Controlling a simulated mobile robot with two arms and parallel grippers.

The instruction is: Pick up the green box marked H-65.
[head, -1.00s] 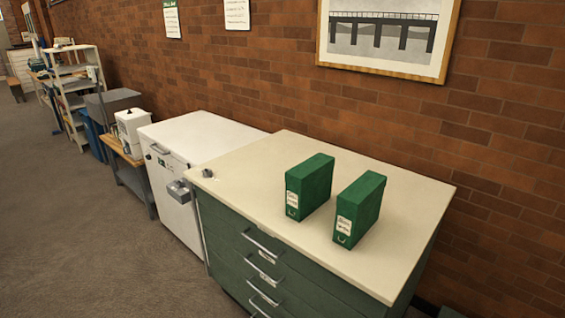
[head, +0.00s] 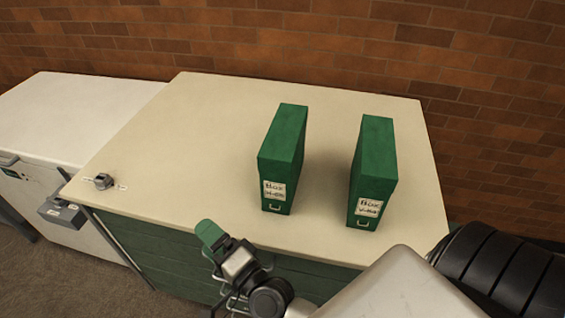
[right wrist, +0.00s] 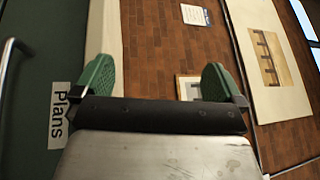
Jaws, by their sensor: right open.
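Two green boxes stand upright, apart, on the cream cabinet top (head: 190,130). The left box (head: 283,155) and the right box (head: 372,170) each have a white handwritten label and a small pull on the front end. My right gripper (head: 212,240) is in front of the cabinet's front edge, left of and short of both boxes. In the right wrist view its green fingertips (right wrist: 158,82) are wide apart with nothing held. Neither box shows there. My left gripper is out of view.
A small grey object (head: 103,181) lies at the top's left front corner. A white cabinet (head: 70,115) adjoins on the left. A brick wall (head: 230,40) rises behind. Green drawers (head: 150,245) are below the top, with a "Plans" label (right wrist: 59,115). The top between the boxes is clear.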

